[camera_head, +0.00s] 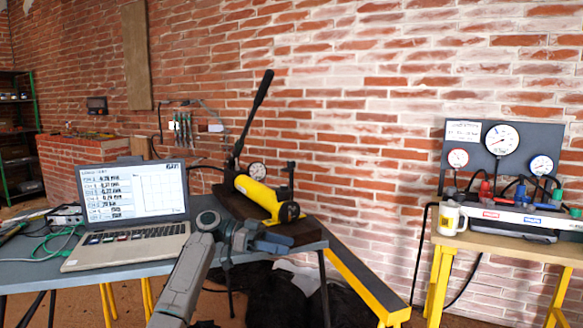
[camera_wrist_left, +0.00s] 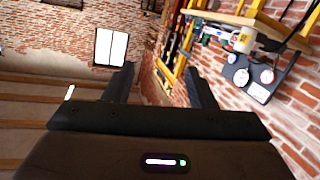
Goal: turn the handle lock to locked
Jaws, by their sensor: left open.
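A yellow hand pump (camera_head: 257,193) with a black base stands at the right end of the grey table in the head view. Its long black handle (camera_head: 258,105) is raised and leans to the right. A small black upright post (camera_head: 290,178) stands at the pump's right end; I cannot tell whether this is the handle lock or how it is set. My left gripper (camera_head: 284,243) is in front of and below the pump, apart from the handle. In the left wrist view, its two fingers (camera_wrist_left: 160,85) are spread with nothing between them. My right gripper is not in view.
An open laptop (camera_head: 133,205) stands on the grey table (camera_head: 30,277) left of my arm. A round gauge (camera_head: 257,171) sits behind the pump. At right, a wooden table holds a gauge panel (camera_head: 473,150) and a white mug (camera_head: 448,218). A yellow-edged beam slopes down between the tables.

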